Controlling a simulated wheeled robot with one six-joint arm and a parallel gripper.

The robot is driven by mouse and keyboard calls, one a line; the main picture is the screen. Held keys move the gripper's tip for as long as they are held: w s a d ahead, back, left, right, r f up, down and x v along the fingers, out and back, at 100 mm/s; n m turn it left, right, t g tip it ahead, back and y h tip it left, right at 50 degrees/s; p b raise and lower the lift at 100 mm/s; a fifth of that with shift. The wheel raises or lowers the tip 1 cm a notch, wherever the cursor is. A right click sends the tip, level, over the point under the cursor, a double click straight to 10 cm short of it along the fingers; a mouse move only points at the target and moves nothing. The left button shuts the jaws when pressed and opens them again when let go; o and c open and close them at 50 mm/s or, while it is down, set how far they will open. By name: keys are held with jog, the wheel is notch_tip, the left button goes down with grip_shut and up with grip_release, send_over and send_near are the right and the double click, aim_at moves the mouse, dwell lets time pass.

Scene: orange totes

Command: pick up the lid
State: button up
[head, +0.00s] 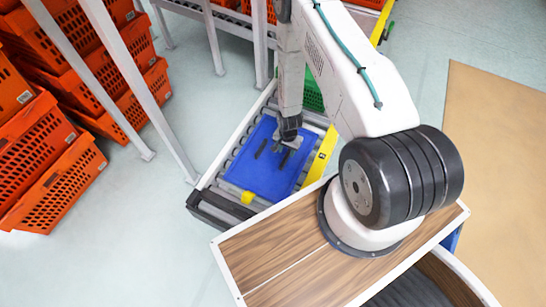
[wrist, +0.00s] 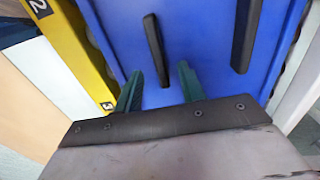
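The lid (head: 255,178) is a flat blue panel with two dark bar handles, lying on a roller conveyor. It fills much of the wrist view (wrist: 200,45). My gripper (head: 288,143) is over the lid's far right part in the head view. Whether the fingertips touch the lid cannot be told.
The conveyor (head: 208,188) has a yellow rail (head: 321,157) on its right and a yellow block (head: 247,197) at its near end. A green crate (head: 313,91) stands behind the lid. Stacked orange totes (head: 60,180) and grey posts (head: 165,120) are at left.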

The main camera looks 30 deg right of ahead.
aim_at(286, 157)
jog(key=f, duration=0.4)
jog(key=shift+s+a+f, duration=0.2)
grip_shut()
jog(key=shift+r, duration=0.1)
